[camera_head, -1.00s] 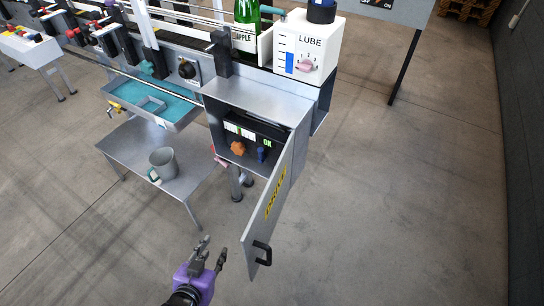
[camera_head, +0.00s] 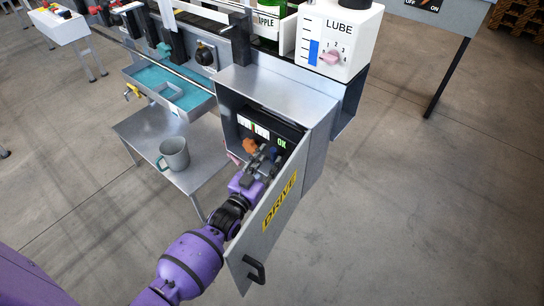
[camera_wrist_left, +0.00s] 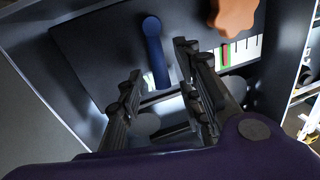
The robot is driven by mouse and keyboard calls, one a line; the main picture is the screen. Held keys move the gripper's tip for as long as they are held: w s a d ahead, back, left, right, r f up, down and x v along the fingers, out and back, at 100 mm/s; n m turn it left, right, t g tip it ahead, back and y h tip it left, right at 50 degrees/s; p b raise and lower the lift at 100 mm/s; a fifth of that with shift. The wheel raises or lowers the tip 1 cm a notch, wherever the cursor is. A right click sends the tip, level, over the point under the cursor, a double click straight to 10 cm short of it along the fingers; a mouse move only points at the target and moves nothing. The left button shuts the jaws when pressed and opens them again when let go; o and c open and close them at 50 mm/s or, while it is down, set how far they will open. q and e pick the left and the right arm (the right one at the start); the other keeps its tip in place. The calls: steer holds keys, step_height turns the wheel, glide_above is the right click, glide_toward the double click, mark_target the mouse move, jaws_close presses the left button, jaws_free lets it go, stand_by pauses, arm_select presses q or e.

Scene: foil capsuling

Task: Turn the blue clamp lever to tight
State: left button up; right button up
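The blue clamp lever (camera_wrist_left: 155,50) stands on the dark panel in the left wrist view, its rounded end toward the top. My left gripper (camera_wrist_left: 160,68) is open, with one finger on each side of the lever. I see a gap on both sides, and contact is not clear. In the head view my left gripper (camera_head: 264,162) is inside the open drive cabinet (camera_head: 318,150) and hides most of the lever. My right gripper is not in view.
An orange knob (camera_head: 250,146) is beside the gripper and also shows in the left wrist view (camera_wrist_left: 235,14). A green OK (camera_head: 282,142) is lit. The open DRIVE door (camera_head: 262,232) flanks my arm. A grey mug (camera_head: 175,153) stands on the side table (camera_head: 140,124).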

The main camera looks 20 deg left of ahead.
arm_select(q)
steer(key=shift+w+d, duration=0.15)
steer(key=shift+w, duration=0.85)
steer(key=shift+c, duration=0.2)
jaws_close()
